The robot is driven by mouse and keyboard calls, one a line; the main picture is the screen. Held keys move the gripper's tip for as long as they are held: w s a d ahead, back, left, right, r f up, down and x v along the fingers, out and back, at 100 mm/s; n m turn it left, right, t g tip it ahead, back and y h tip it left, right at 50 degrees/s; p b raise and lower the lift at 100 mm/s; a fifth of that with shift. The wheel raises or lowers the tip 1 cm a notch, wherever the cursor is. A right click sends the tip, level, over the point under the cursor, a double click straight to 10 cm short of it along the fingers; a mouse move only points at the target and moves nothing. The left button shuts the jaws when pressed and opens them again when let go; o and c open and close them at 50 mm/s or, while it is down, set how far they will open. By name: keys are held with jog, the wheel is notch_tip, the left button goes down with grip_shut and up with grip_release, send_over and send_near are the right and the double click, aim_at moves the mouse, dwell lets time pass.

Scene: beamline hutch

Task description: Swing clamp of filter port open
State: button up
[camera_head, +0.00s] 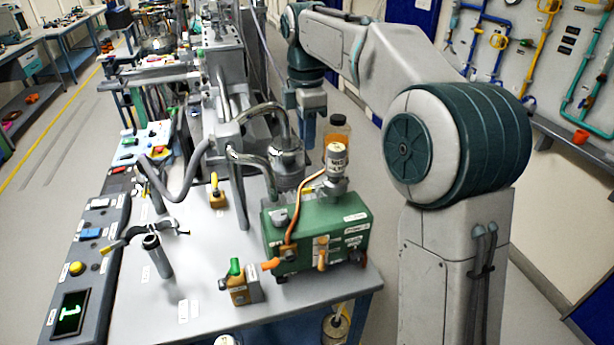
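A short upright metal pipe stub (158,262) stands on the light bench plate at the left front. A metal clamp (141,231) with curved arms and a yellow-tipped end sits at its top. The arms look spread to both sides, but the clamp's exact state is too small to tell. Labels are unreadable, so I cannot confirm that this is the filter port. My gripper (309,112) hangs at the end of my arm behind the green pump box, far right of the stub and apart from it. Its fingers are not clearly visible.
The green pump box (330,235) with a gauge head (336,160) and orange cable stands at the right of the bench. A bent grey hose (185,185) runs behind the stub. A control panel (85,245) lines the left edge.

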aim_at(307, 189)
notch_tip(307, 189, down, 14)
jog(key=shift+r+p, duration=0.2)
jog(key=shift+p, duration=0.15)
grip_shut()
